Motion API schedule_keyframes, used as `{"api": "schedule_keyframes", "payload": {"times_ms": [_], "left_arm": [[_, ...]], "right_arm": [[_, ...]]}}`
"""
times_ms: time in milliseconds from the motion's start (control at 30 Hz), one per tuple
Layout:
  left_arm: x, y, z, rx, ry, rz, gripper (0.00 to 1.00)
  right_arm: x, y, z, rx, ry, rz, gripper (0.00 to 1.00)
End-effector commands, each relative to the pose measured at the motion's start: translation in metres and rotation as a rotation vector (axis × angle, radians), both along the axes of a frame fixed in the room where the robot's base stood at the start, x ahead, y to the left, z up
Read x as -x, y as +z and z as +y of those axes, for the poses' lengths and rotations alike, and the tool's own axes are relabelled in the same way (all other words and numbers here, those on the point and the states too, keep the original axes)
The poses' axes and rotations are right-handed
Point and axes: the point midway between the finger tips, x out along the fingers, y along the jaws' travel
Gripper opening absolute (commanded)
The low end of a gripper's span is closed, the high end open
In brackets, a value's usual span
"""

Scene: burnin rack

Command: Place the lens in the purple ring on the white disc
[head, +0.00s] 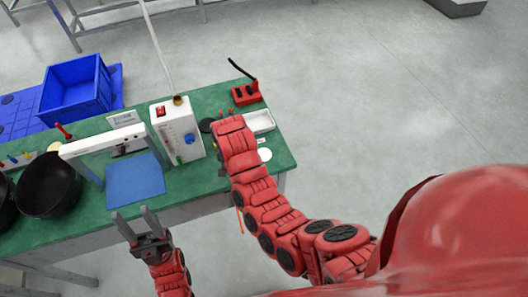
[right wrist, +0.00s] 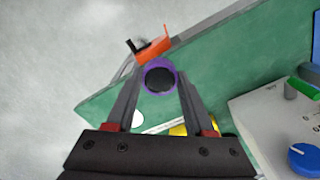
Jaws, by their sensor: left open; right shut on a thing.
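In the right wrist view, the lens (right wrist: 159,79), a dark round face inside a purple ring (right wrist: 148,66), sits between the fingertips of my right gripper (right wrist: 160,80). The gripper is shut on it above the green bench. In the head view my right arm hides the lens and the right fingertips. The white disc (head: 264,154) lies flat on the bench near its right end. It also shows in the right wrist view (right wrist: 138,118), beside the left finger and apart from the lens. My left gripper (head: 132,213) is open and empty in front of the bench.
A white box with a blue knob (head: 180,128) stands left of my right arm. A white tray (head: 260,121) and a red holder (head: 247,94) are near the bench's right end. A blue mat (head: 135,178), black bowl (head: 48,185) and blue crate (head: 76,88) are farther left.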

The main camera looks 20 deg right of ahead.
Motion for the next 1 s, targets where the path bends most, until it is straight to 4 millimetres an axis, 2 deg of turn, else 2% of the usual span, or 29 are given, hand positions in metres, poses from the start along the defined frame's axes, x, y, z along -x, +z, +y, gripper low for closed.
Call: {"api": "schedule_keyframes", "payload": {"times_ms": [167, 333, 400, 633, 1000], "left_arm": [[0.000, -0.013, 0.000, 0.000, 0.000, 0.000, 0.50], [0.000, -0.043, 0.000, 0.000, 0.000, 0.000, 0.50], [0.000, -0.026, 0.000, 0.000, 0.000, 0.001, 0.50], [0.000, -0.010, 0.000, 0.000, 0.000, 0.000, 0.50], [0.000, -0.005, 0.000, 0.000, 0.000, 0.000, 0.50]], "right_arm": [[-0.016, -0.007, -0.027, 0.003, -0.011, -0.004, 0.01], [-0.046, -0.016, -0.068, 0.003, -0.011, -0.006, 0.01], [-0.053, -0.006, -0.081, 0.001, -0.008, 0.001, 0.01], [-0.075, -0.010, -0.114, 0.000, -0.008, 0.004, 0.01], [-0.089, -0.015, -0.131, -0.001, -0.005, -0.002, 0.01]]}}
